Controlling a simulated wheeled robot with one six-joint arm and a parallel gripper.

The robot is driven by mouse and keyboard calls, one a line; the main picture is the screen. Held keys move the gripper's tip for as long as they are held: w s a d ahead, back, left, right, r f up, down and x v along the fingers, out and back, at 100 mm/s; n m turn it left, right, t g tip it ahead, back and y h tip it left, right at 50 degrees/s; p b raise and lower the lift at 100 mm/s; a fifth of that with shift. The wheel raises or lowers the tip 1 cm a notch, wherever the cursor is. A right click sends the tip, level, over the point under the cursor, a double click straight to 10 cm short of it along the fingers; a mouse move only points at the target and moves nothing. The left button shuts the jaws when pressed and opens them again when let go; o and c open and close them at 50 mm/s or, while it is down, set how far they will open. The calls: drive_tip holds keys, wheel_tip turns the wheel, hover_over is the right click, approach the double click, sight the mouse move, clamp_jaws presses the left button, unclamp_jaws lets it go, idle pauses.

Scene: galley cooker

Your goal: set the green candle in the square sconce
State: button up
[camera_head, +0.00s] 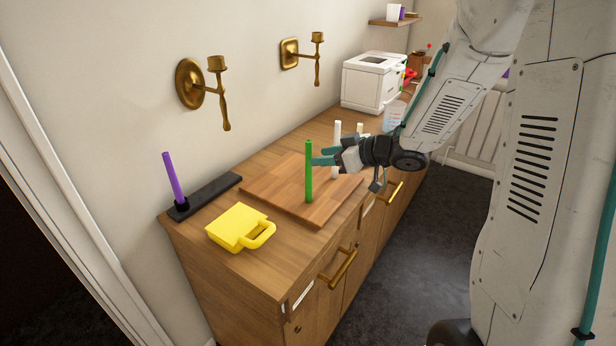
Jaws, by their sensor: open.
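The green candle (308,172) stands upright near the front edge of the wooden board on the counter. My gripper (321,156) reaches in from the right with its teal fingers open at the candle's upper half. The fingertips are at or right beside the candle; I cannot tell whether they touch it or straddle it. The square sconce (289,53) is brass, on the wall behind, with a square backplate and an arm holding a cup (317,37). The cup looks empty. A second brass sconce (190,84) with a rounded backplate is nearer on the left.
White candles (337,130) stand close behind my gripper. A purple candle (173,178) leans in a black holder (208,194) at the left. A yellow handled object (237,227) lies near the front. The board (270,184) has bare room left of the green candle. A white appliance (366,86) stands farther back.

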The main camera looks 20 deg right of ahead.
sight(309, 174)
drive_tip(key=x, duration=0.7)
drive_tip(key=shift+w, duration=0.2)
drive_tip(key=shift+a+f, duration=0.1)
clamp_jaws()
